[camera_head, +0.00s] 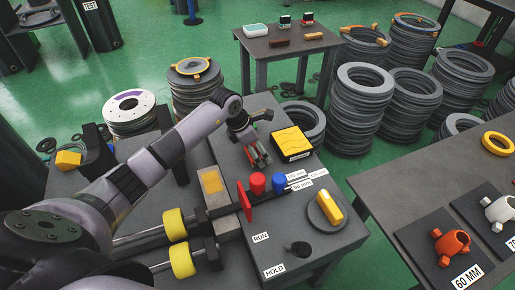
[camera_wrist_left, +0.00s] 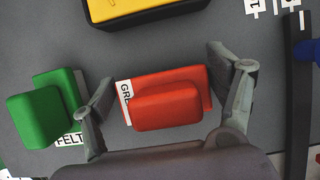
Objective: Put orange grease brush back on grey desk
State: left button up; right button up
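The orange-red grease brush (camera_wrist_left: 165,97) shows in the left wrist view as a block on a flat base, with a white label reading "GR", the rest hidden. It is over the grey desk surface (camera_wrist_left: 50,35); I cannot tell whether it touches it. My left gripper (camera_wrist_left: 165,95) is open, with one finger on each side of the brush. A gap shows at the left finger; the right finger is close to the brush's edge. In the head view my left gripper (camera_head: 258,155) is over the grey desk (camera_head: 310,245), left of the yellow box. My right gripper is not in view.
The green felt brush (camera_wrist_left: 45,110) sits just left of the left finger. The yellow-and-black box (camera_head: 291,143) is close by. Red (camera_head: 257,183) and blue (camera_head: 279,182) knobs and a yellow rotary switch (camera_head: 330,206) stand nearby. Stacked grey rings (camera_head: 362,110) stand behind.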

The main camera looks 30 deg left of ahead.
pick_arm(q)
jog(key=shift+o, duration=1.2)
jog(key=shift+r, duration=0.15)
jog(key=p+v, duration=0.2)
jog(key=v, duration=1)
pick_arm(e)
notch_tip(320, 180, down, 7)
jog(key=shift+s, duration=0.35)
